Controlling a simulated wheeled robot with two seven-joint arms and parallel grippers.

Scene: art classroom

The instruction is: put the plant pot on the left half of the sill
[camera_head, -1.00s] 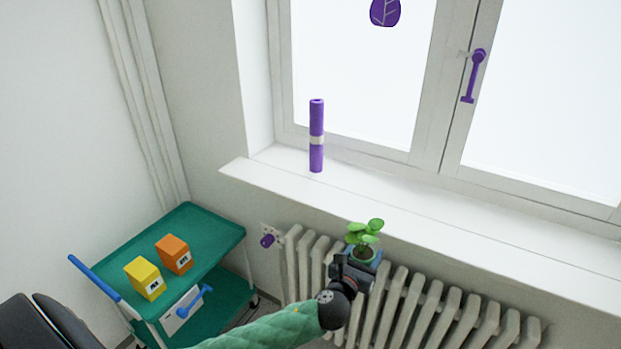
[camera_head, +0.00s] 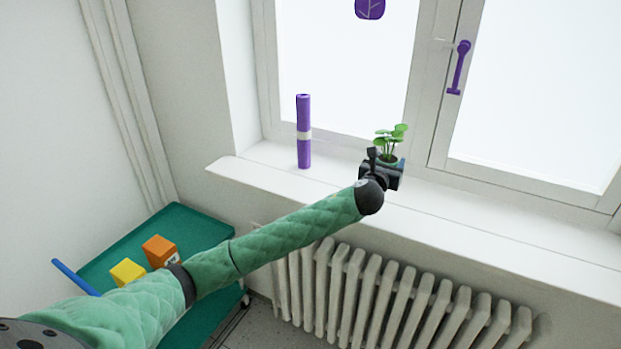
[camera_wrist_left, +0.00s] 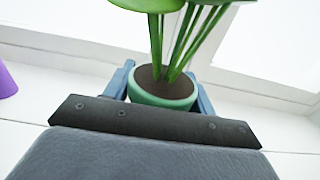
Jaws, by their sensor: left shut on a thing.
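The plant pot (camera_wrist_left: 163,101) is a small green pot with dark soil and round green leaves, upright between the blue fingers of my left gripper (camera_wrist_left: 163,88) in the left wrist view. In the head view the plant's leaves (camera_head: 389,143) show above my left gripper (camera_head: 391,164), which hides most of the pot. The gripper is shut on the pot over the white window sill (camera_head: 460,215), to the right of the purple roll. I cannot tell whether the pot touches the sill. My right gripper is not in view.
A purple roll (camera_head: 304,130) stands upright on the sill; its edge also shows in the left wrist view (camera_wrist_left: 5,82). The window is behind the sill, a white radiator (camera_head: 390,300) below. A green cart (camera_head: 150,235) with a yellow box (camera_head: 128,272) and an orange box (camera_head: 160,251) stands lower left.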

